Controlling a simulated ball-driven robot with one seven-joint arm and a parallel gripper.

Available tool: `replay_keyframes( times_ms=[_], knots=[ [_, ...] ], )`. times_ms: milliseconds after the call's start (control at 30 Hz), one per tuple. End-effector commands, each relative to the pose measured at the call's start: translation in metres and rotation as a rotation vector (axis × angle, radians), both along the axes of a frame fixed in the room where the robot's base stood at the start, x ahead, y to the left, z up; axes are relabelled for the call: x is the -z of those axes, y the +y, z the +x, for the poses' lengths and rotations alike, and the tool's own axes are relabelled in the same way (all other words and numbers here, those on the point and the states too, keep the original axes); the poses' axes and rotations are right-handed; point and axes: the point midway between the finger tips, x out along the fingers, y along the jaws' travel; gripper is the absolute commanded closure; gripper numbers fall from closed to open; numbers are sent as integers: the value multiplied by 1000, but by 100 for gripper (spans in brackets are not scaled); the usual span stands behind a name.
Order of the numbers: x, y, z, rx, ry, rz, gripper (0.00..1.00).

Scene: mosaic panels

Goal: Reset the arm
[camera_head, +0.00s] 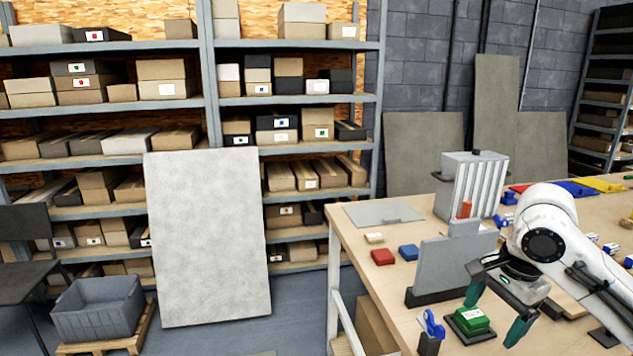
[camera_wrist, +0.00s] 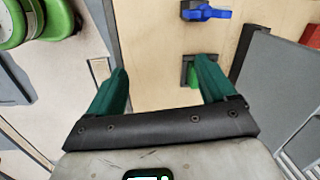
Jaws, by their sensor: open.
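My gripper (camera_head: 495,315) is at the end of my white arm, over the front part of the wooden table (camera_head: 350,215). Its two green fingers are spread apart with nothing between them. In the wrist view, my gripper (camera_wrist: 158,85) also shows open, with bare wood between the fingers. A green block (camera_head: 470,320) sits on a dark base just below and between the fingers in the head view. In the wrist view the green block (camera_wrist: 193,76) is partly hidden behind the right finger.
A grey upright panel (camera_head: 455,265) on a black foot stands just left of my gripper. A blue clamp (camera_head: 431,325) is near the front edge. A grey ribbed box (camera_head: 470,187) stands behind.

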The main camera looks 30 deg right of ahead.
Motion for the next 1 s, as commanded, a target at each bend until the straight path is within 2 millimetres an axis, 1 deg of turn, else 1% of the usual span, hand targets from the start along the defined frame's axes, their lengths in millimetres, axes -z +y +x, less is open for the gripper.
replay_keyframes(
  times_ms=[33,167,333,467,500,567,600,667,700,767,867,967,1000],
  knots=[
    [1,10,8,-35,-24,11,16],
    [0,32,30,-133,-98,26,16],
    [1,72,60,-285,-220,52,16],
    [7,115,83,-436,-341,74,16],
    [11,130,89,-485,-380,80,16],
    [19,150,94,-549,-432,82,16],
    [25,163,96,-591,-461,84,16],
    [37,180,97,-648,-497,81,16],
    [46,192,95,-684,-516,77,16],
    [62,207,90,-736,-534,70,16],
    [93,230,75,-823,-541,49,16],
    [129,248,49,-914,-517,20,16],
    [144,253,36,-953,-499,6,16]
  ],
)
